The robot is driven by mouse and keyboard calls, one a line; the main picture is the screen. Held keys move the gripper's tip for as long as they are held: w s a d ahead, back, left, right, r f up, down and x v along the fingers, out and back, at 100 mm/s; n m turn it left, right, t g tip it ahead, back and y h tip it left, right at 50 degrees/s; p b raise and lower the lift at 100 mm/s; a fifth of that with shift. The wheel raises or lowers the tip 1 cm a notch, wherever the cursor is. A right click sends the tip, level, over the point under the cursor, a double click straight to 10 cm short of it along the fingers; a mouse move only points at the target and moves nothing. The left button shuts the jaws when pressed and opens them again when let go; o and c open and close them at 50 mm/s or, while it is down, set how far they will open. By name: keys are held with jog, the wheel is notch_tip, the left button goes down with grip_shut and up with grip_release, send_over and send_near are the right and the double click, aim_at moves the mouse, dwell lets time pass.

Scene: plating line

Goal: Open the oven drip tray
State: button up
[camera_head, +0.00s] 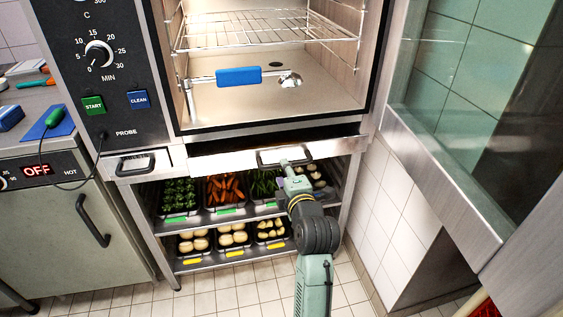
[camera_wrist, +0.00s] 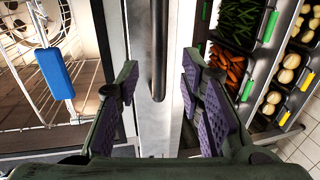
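The oven drip tray (camera_head: 225,162) is a wide metal drawer under the open oven chamber. A narrow dark gap shows above its front, which appears to stand slightly out from the oven. Its dark bar handle (camera_head: 268,158) is at the right part of the front. My gripper (camera_head: 288,168) is at this handle, reaching up from below. In the wrist view the handle (camera_wrist: 159,45) runs between the two purple-padded fingers of my gripper (camera_wrist: 160,90). The fingers are spread wide, with clear space on both sides of the bar. No grip on it shows.
A smaller drawer with a handle (camera_head: 135,164) is to the left. A rack below holds trays of vegetables (camera_head: 222,190). The oven's glass door (camera_head: 460,90) stands open at the right. Tiled floor is free in front.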

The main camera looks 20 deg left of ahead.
jog(key=p+x, duration=0.1)
jog(key=x, duration=0.4)
grip_shut()
dwell(0.4)
dwell(0.4)
